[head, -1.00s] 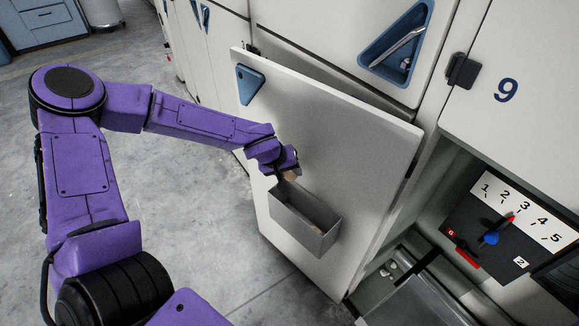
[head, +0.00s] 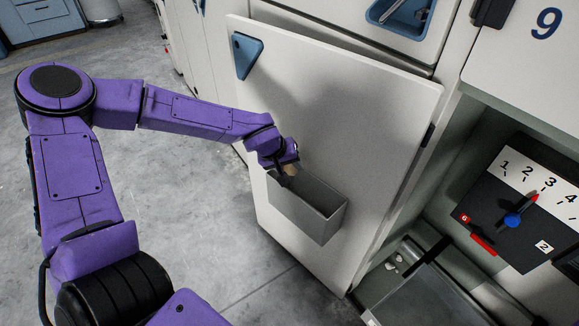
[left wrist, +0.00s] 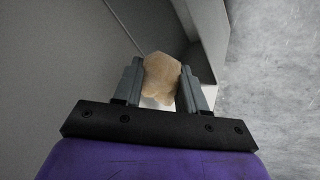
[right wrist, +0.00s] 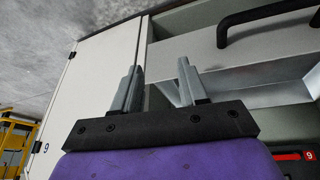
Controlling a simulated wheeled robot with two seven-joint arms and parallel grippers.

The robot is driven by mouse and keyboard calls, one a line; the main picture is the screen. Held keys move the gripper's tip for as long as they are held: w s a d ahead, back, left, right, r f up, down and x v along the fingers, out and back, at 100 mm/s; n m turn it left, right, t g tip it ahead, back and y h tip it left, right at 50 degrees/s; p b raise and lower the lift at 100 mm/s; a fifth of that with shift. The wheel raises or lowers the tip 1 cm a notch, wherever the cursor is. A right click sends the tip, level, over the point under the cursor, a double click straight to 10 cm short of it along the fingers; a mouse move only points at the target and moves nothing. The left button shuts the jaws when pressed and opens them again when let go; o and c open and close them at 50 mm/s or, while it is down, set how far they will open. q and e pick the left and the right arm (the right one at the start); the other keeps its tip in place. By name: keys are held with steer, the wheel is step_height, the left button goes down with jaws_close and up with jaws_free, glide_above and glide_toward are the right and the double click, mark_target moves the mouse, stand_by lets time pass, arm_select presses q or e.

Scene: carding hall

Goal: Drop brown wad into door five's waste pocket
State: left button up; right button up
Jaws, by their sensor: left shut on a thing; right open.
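The brown wad (left wrist: 161,77) is pinched between the fingers of my left gripper (left wrist: 160,88) in the left wrist view. In the head view the left gripper (head: 288,168) is over the left end of the grey waste pocket (head: 305,212), and a bit of the brown wad (head: 291,170) shows at its tip. The pocket is an open-topped box on the inner face of the open white door (head: 340,130). No number shows on this face. My right gripper (right wrist: 157,88) is open and empty in the right wrist view, beside pale cabinet panels.
Right of the door is an open bay with a tray (head: 415,290) low down holding pale scraps. A dial panel (head: 525,205) with a blue knob and red pointer is in the bay. A panel marked 9 (head: 545,24) is above. Grey floor is clear at left.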

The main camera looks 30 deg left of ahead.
arm_select(q)
steer(key=o, duration=1.1)
steer(key=d+p+v, duration=0.1)
steer(key=p+v, duration=0.6)
steer(key=v, duration=0.3)
steer(key=shift+a+r+p, duration=0.3)
steer(key=shift+a+r, duration=0.05)
steer(key=shift+a, duration=0.2)
steer(key=shift+s, duration=0.1)
